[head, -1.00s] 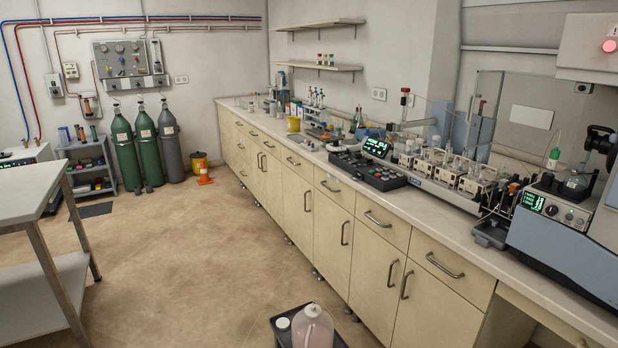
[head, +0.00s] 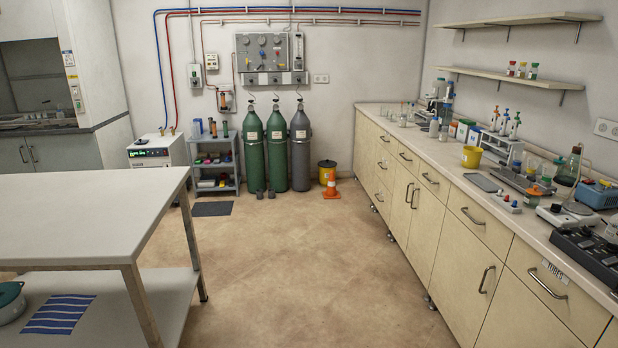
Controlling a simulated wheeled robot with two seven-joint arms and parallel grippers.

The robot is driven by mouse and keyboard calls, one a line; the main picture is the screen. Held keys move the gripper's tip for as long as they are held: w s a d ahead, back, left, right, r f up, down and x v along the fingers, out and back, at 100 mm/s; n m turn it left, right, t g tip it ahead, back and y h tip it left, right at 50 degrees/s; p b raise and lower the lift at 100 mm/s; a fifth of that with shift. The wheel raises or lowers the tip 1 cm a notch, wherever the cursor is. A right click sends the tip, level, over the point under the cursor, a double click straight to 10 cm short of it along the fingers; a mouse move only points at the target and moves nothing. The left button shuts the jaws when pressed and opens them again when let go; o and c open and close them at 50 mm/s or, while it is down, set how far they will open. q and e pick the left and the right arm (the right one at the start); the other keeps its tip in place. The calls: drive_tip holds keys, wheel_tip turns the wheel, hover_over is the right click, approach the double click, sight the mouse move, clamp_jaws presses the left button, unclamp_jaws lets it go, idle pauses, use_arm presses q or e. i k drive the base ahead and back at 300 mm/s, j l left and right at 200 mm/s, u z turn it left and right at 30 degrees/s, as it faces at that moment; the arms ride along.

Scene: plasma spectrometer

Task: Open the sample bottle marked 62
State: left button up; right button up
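I cannot make out a bottle marked 62 in the head view; any labels on the small glassware are too small to read. Several small bottles with coloured caps (head: 522,70) stand on the lower wall shelf. Small clear glassware (head: 403,113) stands at the far end of the right-hand counter (head: 455,172). Neither of my grippers is in view.
A white table (head: 85,212) with a lower shelf stands at the left. Gas cylinders (head: 277,150), an orange cone (head: 331,187) and a yellow bin (head: 326,170) stand by the back wall. The floor (head: 290,270) between table and counter is clear.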

sight(403, 120)
drive_tip(key=i, duration=2.15)
drive_tip(key=i+j+z, duration=0.25)
drive_tip(key=i+z, duration=0.25)
drive_tip(key=i, duration=0.35)
drive_tip(key=i+j+z, duration=0.45)
drive_tip(key=i, duration=0.35)
drive_tip(key=i+j+z, duration=0.5)
drive_tip(key=i+j, duration=0.15)
drive_tip(key=j, duration=0.25)
drive_tip(key=i+j, duration=0.15)
drive_tip(key=i, duration=0.25)
drive_tip(key=i+j+z, duration=0.1)
drive_tip(key=i, duration=0.3)
drive_tip(key=i+j+z, duration=0.1)
drive_tip(key=i+j, duration=0.15)
drive_tip(key=i, duration=0.1)
